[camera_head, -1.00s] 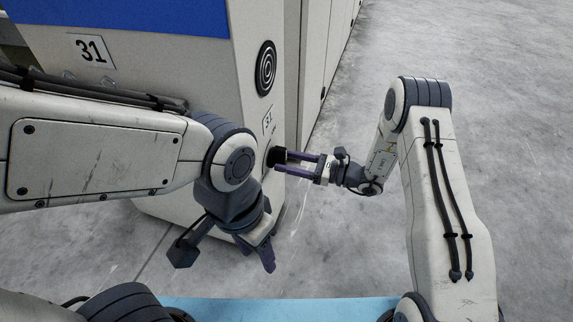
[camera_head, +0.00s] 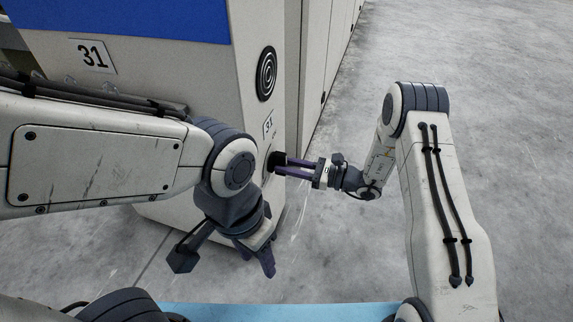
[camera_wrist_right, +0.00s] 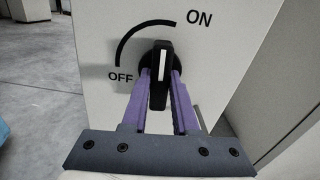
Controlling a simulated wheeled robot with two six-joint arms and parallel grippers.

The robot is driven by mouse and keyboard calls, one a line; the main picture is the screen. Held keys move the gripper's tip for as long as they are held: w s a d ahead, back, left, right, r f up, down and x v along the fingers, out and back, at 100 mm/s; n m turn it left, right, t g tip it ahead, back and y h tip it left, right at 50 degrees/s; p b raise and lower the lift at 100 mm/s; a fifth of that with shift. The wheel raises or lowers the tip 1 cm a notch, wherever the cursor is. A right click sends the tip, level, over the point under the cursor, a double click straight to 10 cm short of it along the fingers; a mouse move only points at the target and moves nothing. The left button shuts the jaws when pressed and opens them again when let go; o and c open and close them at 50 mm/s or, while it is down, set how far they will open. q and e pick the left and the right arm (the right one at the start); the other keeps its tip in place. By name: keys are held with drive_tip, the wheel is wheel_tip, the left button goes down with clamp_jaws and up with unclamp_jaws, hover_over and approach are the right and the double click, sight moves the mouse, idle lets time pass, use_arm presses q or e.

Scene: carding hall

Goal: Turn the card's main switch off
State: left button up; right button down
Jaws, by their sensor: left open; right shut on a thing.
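The main switch is a black rotary knob with a white-marked handle (camera_wrist_right: 160,78) on the pale card cabinet; it also shows in the head view (camera_head: 274,161). ON is printed at its upper right and OFF at its lower left, with a black arc between. The white mark points nearly straight up in the wrist view, between the two words. My right gripper (camera_head: 283,165) is shut on the handle, one purple finger on each side (camera_wrist_right: 160,100). My left gripper (camera_head: 257,258) hangs open and empty in front of the cabinet's lower part, away from the switch.
The card cabinet (camera_head: 200,60) has a blue band, a number 31 plate (camera_head: 92,56) and a round black spiral disc (camera_head: 266,74) above the switch. More pale cabinets (camera_head: 318,60) run behind it. The grey concrete floor (camera_head: 500,80) to the right is clear.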

drive_tip(key=shift+d+n+p, duration=0.1)
drive_tip(key=shift+n+p, duration=0.3)
drive_tip(key=shift+n, duration=8)
drive_tip(key=c, duration=0.7)
unclamp_jaws()
